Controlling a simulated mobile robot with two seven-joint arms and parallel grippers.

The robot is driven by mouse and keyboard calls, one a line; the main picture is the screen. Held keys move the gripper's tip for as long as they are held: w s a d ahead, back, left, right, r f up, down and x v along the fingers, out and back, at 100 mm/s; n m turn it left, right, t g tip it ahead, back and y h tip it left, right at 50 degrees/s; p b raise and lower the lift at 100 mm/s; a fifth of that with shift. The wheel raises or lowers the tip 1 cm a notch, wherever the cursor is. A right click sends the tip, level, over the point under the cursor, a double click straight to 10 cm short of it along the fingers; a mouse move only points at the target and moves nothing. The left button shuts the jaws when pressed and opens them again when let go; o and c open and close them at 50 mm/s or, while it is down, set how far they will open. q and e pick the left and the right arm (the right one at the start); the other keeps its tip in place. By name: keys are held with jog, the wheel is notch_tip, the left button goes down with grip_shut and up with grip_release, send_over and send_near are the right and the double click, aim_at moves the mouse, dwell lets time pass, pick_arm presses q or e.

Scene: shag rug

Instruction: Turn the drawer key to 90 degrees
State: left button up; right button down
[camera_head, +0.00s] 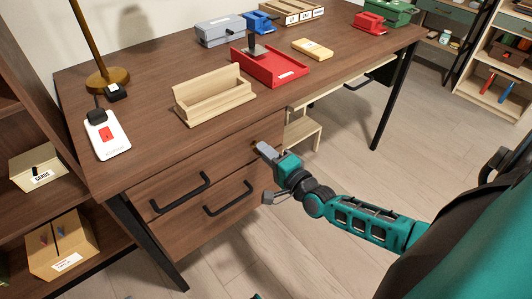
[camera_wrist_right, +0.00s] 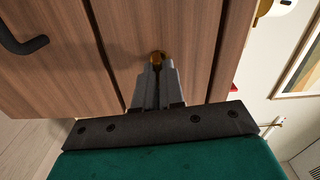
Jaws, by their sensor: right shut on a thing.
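The wooden desk (camera_head: 150,60) has a drawer unit with two drawers stacked under its left part. The upper drawer (camera_head: 225,155) looks closed. In the right wrist view, a small brass-coloured piece at the drawer key (camera_wrist_right: 157,56) shows at the tips of my right gripper (camera_wrist_right: 157,72). The fingers are close together on it, and they hide most of it, so I cannot tell its angle. In the head view, my right gripper (camera_head: 264,151) reaches the right end of the upper drawer front. My left gripper is not in view.
Black bar handles stick out from the upper drawer (camera_head: 180,193) and lower drawer (camera_head: 228,198). A red tray (camera_head: 270,68), a wooden holder (camera_head: 212,95) and a lamp (camera_head: 106,80) stand on the desk. Shelves flank it. Floor in front is clear.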

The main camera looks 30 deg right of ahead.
jog(key=shift+w+r+m, duration=0.1)
jog(key=shift+r+m, duration=0.05)
jog(key=shift+m, duration=0.55)
jog(key=c, duration=1.5)
grip_release()
jog(key=shift+o, duration=1.3)
jog(key=s+d+p, duration=0.1)
jog(key=s+p, duration=0.1)
jog(key=s, duration=1.1)
